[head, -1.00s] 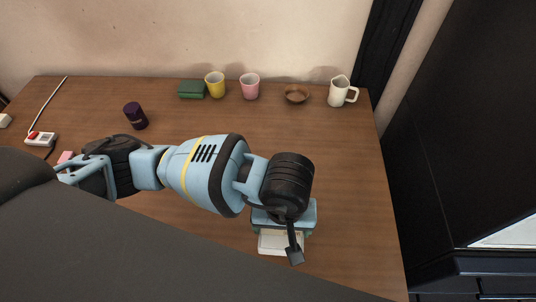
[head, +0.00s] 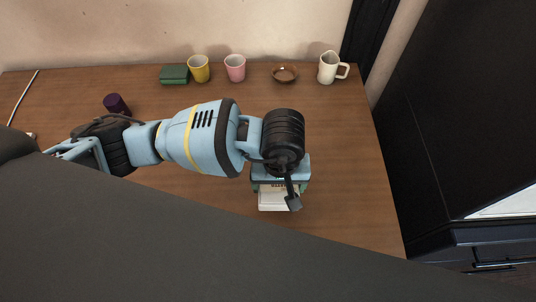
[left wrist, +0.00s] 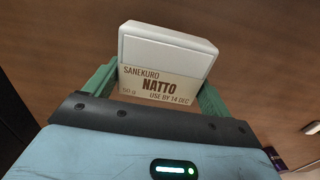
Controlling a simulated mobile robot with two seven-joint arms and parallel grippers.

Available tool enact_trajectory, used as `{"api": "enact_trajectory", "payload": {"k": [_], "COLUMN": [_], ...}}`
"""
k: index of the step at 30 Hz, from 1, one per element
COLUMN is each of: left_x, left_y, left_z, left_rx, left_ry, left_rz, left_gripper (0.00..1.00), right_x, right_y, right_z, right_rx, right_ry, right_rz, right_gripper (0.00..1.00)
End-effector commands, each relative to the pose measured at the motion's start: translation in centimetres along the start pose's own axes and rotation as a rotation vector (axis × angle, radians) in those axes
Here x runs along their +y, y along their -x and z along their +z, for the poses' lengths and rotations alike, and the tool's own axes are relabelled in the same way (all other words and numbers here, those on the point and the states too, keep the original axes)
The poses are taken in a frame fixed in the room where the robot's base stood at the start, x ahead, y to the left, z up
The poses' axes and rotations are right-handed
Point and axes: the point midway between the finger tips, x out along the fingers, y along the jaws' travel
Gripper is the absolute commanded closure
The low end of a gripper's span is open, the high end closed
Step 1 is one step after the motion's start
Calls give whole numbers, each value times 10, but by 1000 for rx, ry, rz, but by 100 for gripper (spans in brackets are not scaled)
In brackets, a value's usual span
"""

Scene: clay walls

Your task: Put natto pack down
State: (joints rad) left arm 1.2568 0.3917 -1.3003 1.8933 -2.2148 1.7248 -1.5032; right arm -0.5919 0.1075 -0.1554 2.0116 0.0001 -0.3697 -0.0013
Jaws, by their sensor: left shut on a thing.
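The natto pack (left wrist: 165,62) is a white box with a cream label reading "NATTO", seen in the left wrist view between two green fingers. In the head view the pack (head: 277,201) shows white just below my left gripper (head: 279,188), over the front right part of the wooden table (head: 345,170). My left gripper (left wrist: 157,85) is shut on the pack's sides. I cannot tell whether the pack's underside touches the table. My right gripper is not in view.
A dark purple jar (head: 117,105) stands at left. The table right of the gripper is clear.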

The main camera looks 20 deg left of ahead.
Motion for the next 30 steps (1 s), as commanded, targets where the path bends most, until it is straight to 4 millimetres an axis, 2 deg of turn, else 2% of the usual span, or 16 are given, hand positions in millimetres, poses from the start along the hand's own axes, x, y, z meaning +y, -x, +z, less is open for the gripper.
{"api": "enact_trajectory", "payload": {"k": [6, 12, 20, 23, 27, 30], "left_x": [-11, -16, -18, -20, -19, -19], "left_y": [-4, -7, -8, -8, -32, -41], "left_z": [-50, -79, -86, -96, -92, -92], "left_rx": [1, 1, 1, 1, -4, -1], "left_ry": [4, 1, -1, 2, -1, 0], "left_rz": [-1, 1, 1, 0, 0, 2], "left_gripper": [40, 40, 40, 40, 40, 40], "right_x": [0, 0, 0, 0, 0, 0], "right_y": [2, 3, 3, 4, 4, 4], "right_z": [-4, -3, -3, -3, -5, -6], "right_rx": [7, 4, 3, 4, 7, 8], "right_ry": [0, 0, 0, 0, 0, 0], "right_rz": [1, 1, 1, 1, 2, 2], "right_gripper": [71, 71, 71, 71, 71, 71]}}
